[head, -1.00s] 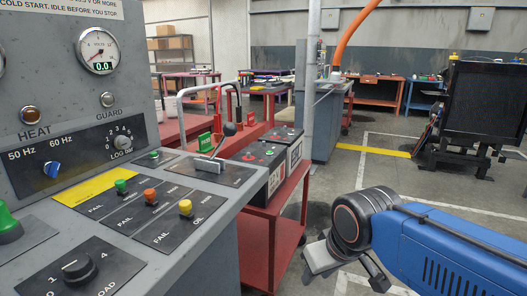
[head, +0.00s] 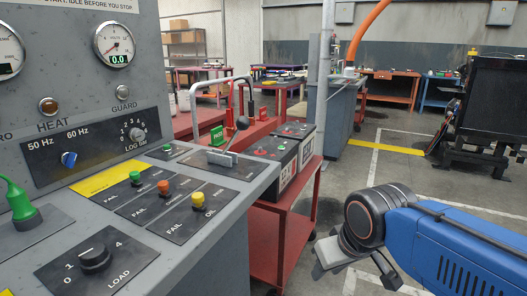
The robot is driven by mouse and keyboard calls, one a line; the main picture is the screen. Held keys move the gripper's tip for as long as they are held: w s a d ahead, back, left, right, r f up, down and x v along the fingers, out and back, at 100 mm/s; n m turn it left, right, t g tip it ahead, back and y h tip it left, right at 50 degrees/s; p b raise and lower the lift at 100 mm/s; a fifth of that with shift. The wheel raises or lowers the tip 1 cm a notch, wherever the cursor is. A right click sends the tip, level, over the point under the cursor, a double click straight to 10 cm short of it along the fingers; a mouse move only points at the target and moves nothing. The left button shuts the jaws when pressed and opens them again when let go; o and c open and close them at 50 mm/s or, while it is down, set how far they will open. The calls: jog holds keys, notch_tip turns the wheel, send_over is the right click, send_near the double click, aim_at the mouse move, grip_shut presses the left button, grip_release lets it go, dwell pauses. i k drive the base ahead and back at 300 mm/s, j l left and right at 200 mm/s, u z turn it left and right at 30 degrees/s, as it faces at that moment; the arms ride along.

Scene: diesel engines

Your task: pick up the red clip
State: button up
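A thin red piece (head: 229,104), which looks like the red clip, stands upright at the grey bar handle (head: 200,84) behind the control panel. It is small, and I cannot make out its jaws. A similar black piece (head: 251,104) stands just right of it. My gripper (head: 355,274) is at the lower right, in front of the red cart and well apart from the clip. Its two fingers look spread, with floor showing between them and nothing held.
The grey control panel (head: 222,212) with knobs and coloured buttons fills the left. A red cart (head: 282,228) carries two black batteries (head: 296,142). A grey post (head: 322,100) rises behind it. A black machine (head: 490,100) stands at right. Floor between is clear.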

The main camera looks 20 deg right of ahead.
aim_at(231, 130)
jog(key=i+l+u, duration=0.15)
jog(key=l, duration=0.2)
jog(key=i+l+u, duration=0.2)
jog(key=l, duration=0.15)
jog(key=i+l+u, duration=0.15)
jog(key=l, duration=0.2)
jog(key=i+l+u, duration=0.2)
jog(key=l, duration=0.2)
jog(key=l+u, duration=0.15)
jog(key=l, duration=0.25)
jog(key=i+l+u, duration=0.15)
jog(key=l, duration=0.25)
